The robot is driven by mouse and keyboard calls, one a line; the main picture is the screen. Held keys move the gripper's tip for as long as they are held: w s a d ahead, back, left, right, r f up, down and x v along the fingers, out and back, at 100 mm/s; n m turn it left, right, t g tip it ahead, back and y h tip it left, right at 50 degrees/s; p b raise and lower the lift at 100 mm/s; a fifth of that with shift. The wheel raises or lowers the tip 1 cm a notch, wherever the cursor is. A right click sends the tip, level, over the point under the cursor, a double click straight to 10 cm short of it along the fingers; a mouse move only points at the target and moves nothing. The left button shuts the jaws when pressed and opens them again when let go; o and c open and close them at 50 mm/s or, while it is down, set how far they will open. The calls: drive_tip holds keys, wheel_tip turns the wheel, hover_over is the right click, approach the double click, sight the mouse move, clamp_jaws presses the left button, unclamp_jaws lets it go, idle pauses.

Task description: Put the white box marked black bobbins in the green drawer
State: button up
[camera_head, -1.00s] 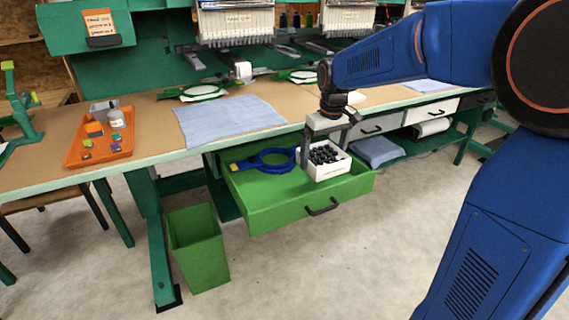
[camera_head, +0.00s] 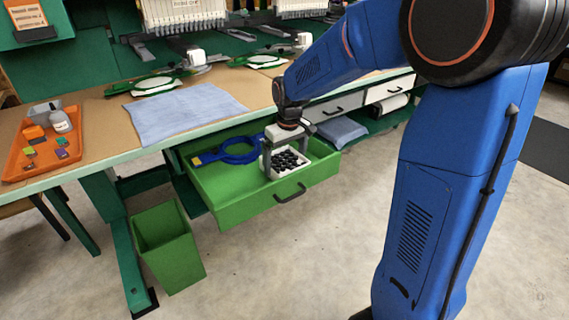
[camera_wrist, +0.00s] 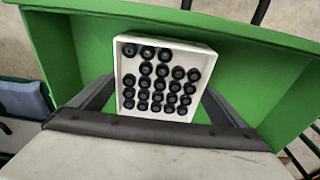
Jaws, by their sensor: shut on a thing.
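The white box (camera_head: 287,168) with several black bobbins is inside the open green drawer (camera_head: 240,211), toward its right side. In the wrist view the white box (camera_wrist: 206,62) sits between my gripper's two fingers, with green drawer floor around it. My gripper (camera_head: 283,155) reaches down from above and is shut on the box. It also shows in the wrist view (camera_wrist: 160,100). I cannot tell for sure whether the box's underside touches the drawer floor. No marking on the box is readable.
A blue hoop (camera_head: 236,150) lies in the drawer left of the box. A green bin (camera_head: 168,246) stands on the floor below. The table above holds an orange tray (camera_head: 42,148) and a blue cloth (camera_head: 184,111). Grey and white drawers (camera_head: 334,107) are at right.

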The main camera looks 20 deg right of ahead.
sight(287, 164)
drive_tip(key=shift+f, duration=0.4)
drive_tip(key=shift+f, duration=0.1)
drive_tip(key=o, duration=1.1)
wheel_tip(287, 164, up, 12)
drive_tip(key=s, duration=0.1)
drive_tip(key=shift+s+d+f+m+t, duration=0.55)
drive_tip(key=shift+s+d, duration=0.5)
drive_tip(key=shift+s, duration=4.05)
drive_tip(key=shift+s+d+f+m+t, duration=0.35)
drive_tip(key=shift+s+d+m+t, duration=0.55)
drive_tip(key=shift+s, duration=4.25)
drive_tip(key=shift+s+d+f+m+t, duration=0.35)
drive_tip(key=shift+s+d, duration=0.9)
drive_tip(key=shift+s, duration=3.85)
